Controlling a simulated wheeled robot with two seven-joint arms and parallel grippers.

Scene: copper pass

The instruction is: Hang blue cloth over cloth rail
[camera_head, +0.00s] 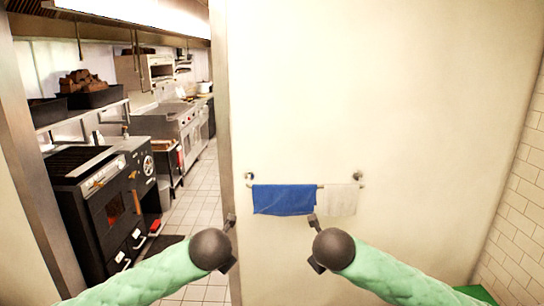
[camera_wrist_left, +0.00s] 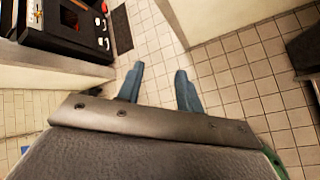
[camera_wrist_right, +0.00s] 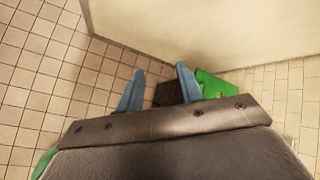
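The blue cloth (camera_head: 285,199) hangs over the left and middle part of the cloth rail (camera_head: 250,185), which is fixed to the cream wall. A white cloth (camera_head: 341,200) hangs beside it on the right part of the rail. My left gripper (camera_head: 230,222) is below and left of the blue cloth; the left wrist view shows its two fingers apart and empty (camera_wrist_left: 160,70). My right gripper (camera_head: 313,220) is near the cloth's lower right corner in the picture; the right wrist view shows its fingers apart with nothing between them (camera_wrist_right: 159,70). Neither gripper holds the cloth.
A black oven (camera_head: 105,205) and other kitchen equipment stand beyond the wall's left edge, along a tiled aisle (camera_head: 205,185). A white tiled wall (camera_head: 520,225) is on the right. A green object (camera_wrist_right: 215,86) and a dark one (camera_wrist_right: 172,94) are low by the wall.

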